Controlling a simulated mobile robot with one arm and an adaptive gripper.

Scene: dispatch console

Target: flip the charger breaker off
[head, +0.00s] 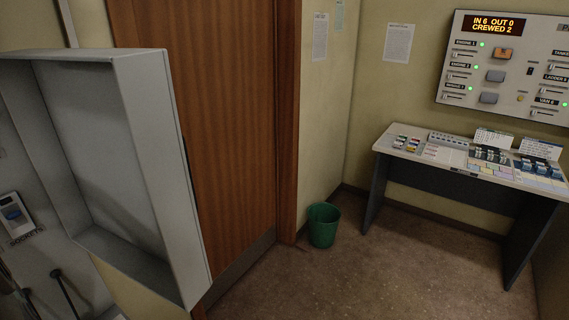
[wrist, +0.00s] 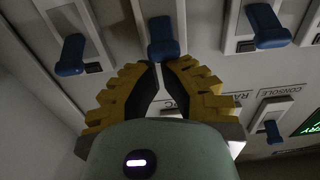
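In the wrist view, my gripper (wrist: 157,68) has yellow ridged fingers with dark inner pads. The fingertips come together with only a thin gap, and nothing shows between them. Just beyond the tips, a breaker with a blue lever (wrist: 162,38) stands on the grey panel; I cannot tell whether the tips touch it. No charger label is readable; my fingers cover the labels below this lever. My gripper does not show in the head view.
More blue levers sit left (wrist: 71,55), upper right (wrist: 267,27) and lower right (wrist: 272,132), near a "CONSOLE" label. In the head view, an open grey cabinet door (head: 163,150) stands before a wooden door (head: 235,120). A sockets breaker (head: 14,214), green bin (head: 323,225) and desk (head: 450,176) also show.

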